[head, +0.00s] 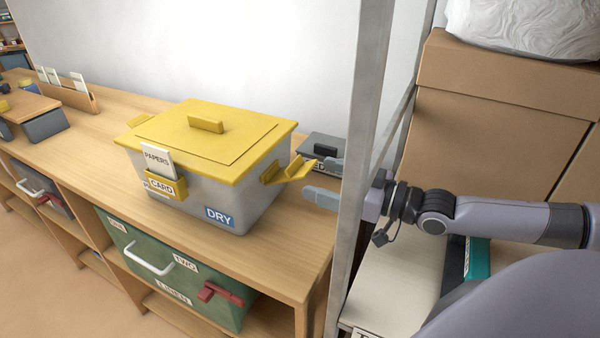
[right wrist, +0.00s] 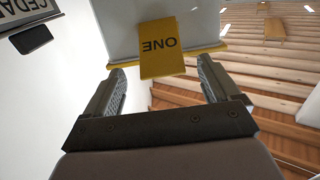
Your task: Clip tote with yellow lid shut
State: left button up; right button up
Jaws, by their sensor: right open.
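The tote with yellow lid (head: 228,138) stands on the wooden bench, a grey box with its yellow lid lying on top. A yellow clip (head: 297,169) on its right end sticks outward, swung away from the wall. In the right wrist view a yellow flap marked ONE (right wrist: 161,50) appears just ahead of the fingertips. My right gripper (head: 316,179) is open and empty, right of the clip, its fingers apart above and below. It also shows in the right wrist view (right wrist: 160,74). I cannot tell any contact. My left gripper is out of view.
A grey metal post (head: 357,150) stands just in front of my right wrist. A dark grey box (head: 322,143) sits behind the clip. Cardboard boxes (head: 490,130) fill the right. A green drawer (head: 180,270) is below the bench top.

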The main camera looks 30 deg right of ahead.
aim_at(300, 169)
jog(key=shift+b+x, duration=0.45)
jog(key=shift+x, duration=2.45)
jog(key=c, duration=0.7)
